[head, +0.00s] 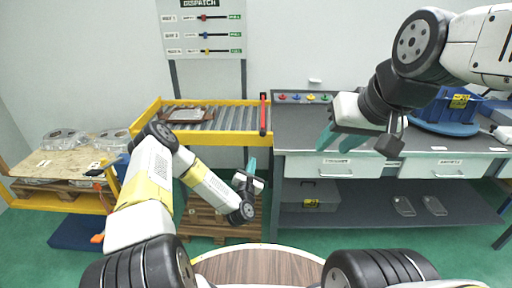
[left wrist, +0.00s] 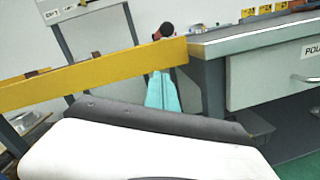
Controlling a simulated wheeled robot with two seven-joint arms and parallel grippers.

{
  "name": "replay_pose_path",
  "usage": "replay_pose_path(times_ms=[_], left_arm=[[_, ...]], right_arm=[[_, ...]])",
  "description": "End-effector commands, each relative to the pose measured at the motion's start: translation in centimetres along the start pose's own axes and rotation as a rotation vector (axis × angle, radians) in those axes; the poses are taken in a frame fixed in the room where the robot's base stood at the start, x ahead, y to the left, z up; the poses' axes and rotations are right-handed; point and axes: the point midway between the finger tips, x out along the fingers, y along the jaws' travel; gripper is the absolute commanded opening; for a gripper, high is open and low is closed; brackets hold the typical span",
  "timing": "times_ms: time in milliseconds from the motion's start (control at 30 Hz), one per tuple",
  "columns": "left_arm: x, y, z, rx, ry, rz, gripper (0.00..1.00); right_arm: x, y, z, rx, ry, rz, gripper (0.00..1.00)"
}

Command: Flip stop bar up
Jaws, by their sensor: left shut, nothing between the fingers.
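The stop bar (head: 263,114) is a red bar with dark ends at the right end of the yellow-framed roller conveyor (head: 215,139). It seems to lie across that end, from back to front. In the left wrist view its red and black near end (left wrist: 165,30) shows just above the yellow rail (left wrist: 90,69). My left gripper (head: 251,166) is shut and empty, in front of and below the bar. Its teal fingers (left wrist: 163,92) overlap the rail's lower edge in the wrist view; they do not touch the bar. My right gripper (head: 328,138) is above the grey bench; its opening is unclear.
A framed casting (head: 188,115) lies on the rollers. The grey workbench (head: 300,135) with drawers stands close to the conveyor's right end. A blue crate (head: 447,104) is at the bench's right. A pallet with castings (head: 62,160) stands at the left.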

Motion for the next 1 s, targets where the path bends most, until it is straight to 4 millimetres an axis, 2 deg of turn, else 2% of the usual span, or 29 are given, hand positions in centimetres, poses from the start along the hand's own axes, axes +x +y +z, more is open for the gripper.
replay_pose_path(times_ms=[300,433,500,633,1000], left_arm=[[6.7,0.1,0.2,0.001,-0.005,0.003,0.0],[9.0,0.0,0.5,0.0,-0.004,0.001,0.0],[9.1,0.1,1.8,-0.001,-0.004,0.0,0.0],[9.4,0.1,3.2,0.0,-0.002,0.0,0.0],[9.6,0.1,4.0,0.0,0.0,0.0,0.0]], right_arm=[[0.0,0.0,0.0,0.0,0.0,0.0,0.36],[0.0,0.0,0.0,0.0,0.0,0.0,0.36],[0.0,0.0,0.0,0.0,0.0,0.0,0.36],[0.0,0.0,0.0,0.0,0.0,0.0,0.36],[0.0,0.0,0.0,0.0,0.0,0.0,0.36]])
